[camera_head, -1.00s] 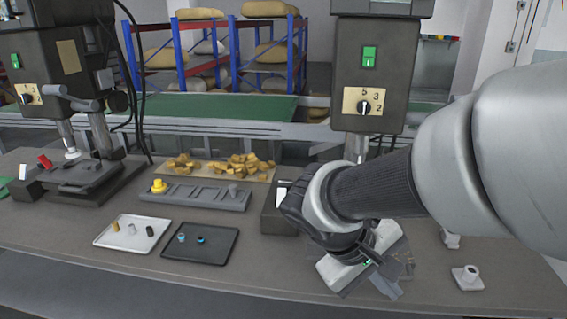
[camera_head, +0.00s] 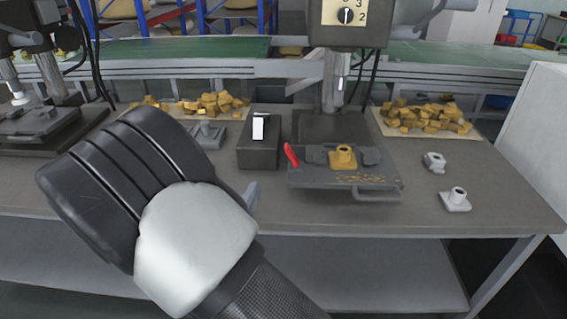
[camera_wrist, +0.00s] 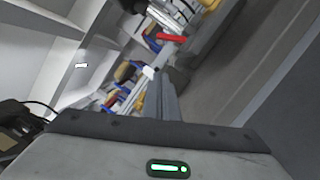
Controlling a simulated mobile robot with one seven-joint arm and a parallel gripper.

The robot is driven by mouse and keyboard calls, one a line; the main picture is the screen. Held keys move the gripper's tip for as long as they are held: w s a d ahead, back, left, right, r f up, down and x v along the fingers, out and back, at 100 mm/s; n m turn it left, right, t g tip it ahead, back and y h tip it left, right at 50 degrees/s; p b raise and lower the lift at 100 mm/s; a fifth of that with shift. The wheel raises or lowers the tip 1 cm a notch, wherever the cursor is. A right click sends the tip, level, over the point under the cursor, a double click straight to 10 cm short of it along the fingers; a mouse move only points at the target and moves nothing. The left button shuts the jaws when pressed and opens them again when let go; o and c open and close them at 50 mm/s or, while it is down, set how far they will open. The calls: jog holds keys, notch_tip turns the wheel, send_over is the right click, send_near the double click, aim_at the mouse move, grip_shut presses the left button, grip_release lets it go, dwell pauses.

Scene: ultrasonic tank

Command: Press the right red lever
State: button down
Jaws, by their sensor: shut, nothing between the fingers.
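The right red lever (camera_head: 291,155) stands tilted at the left edge of the right machine's grey base plate (camera_head: 330,179). It also shows in the wrist view as a red bar (camera_wrist: 172,37) above and beyond my fingers. My gripper (camera_wrist: 168,80) is shut and empty, its grey fingers together and apart from the lever in that picture. In the head view my arm fills the lower left and hides most of the gripper; only a light grey piece shows, left of and nearer than the lever.
A yellow part (camera_head: 343,158) sits on the base plate, with a handle (camera_head: 377,195) at its front. A dark box with a white switch (camera_head: 259,128) stands left of the lever. Two grey parts (camera_head: 456,200) (camera_head: 434,162) lie at right.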

aim_at(292, 155)
dwell(0.3)
jog(key=w+d+r+b, duration=0.1)
jog(key=w+d+r, duration=0.2)
jog(key=w+d, duration=0.3)
jog(key=shift+w, duration=1.75)
